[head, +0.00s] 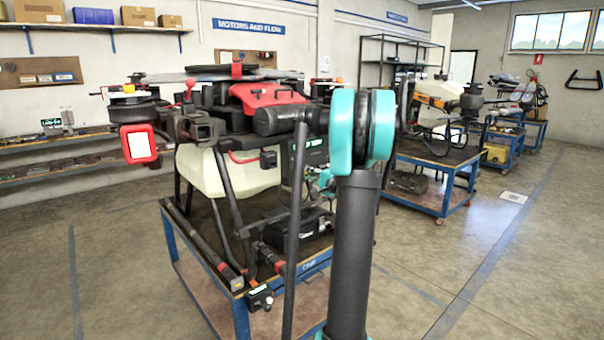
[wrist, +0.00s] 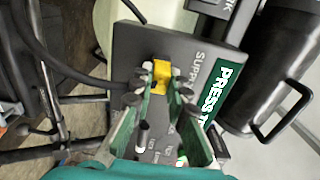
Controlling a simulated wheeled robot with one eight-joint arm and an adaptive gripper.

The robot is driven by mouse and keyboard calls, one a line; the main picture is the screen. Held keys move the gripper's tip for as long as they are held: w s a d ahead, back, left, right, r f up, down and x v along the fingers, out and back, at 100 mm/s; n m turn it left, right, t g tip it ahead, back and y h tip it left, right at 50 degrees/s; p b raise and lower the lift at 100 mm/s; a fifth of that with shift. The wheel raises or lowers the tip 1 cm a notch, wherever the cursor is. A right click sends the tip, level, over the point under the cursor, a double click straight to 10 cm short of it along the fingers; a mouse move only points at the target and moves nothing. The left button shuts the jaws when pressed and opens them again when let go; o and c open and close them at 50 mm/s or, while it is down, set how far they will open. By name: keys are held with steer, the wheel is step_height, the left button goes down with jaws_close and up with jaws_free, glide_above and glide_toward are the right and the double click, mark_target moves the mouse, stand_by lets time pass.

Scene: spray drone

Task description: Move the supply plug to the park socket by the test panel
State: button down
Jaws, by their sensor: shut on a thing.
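In the wrist view, my gripper (wrist: 160,95) has its two green fingers on either side of the yellow supply plug (wrist: 160,73) and is shut on it. The plug is at the dark grey test panel (wrist: 136,48), beside the printed word beginning "SUPP". A green "PRESS" label (wrist: 221,88) is on the panel's right side. I cannot tell whether the plug is seated or just clear of the panel. The fingers hide the lower panel in part, including the park socket if it is there. In the head view, my arm hides most of this area.
A black cable (wrist: 72,76) comes in from the left towards the plug. A black cylinder with a handle (wrist: 255,80) is close on the right. In the head view, the drone (head: 265,95) stands on a blue-framed cart (head: 240,318). Open floor (head: 480,260) lies to the right.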

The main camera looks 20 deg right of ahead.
steer(key=shift+s, duration=0.1)
steer(key=shift+v, duration=2.9)
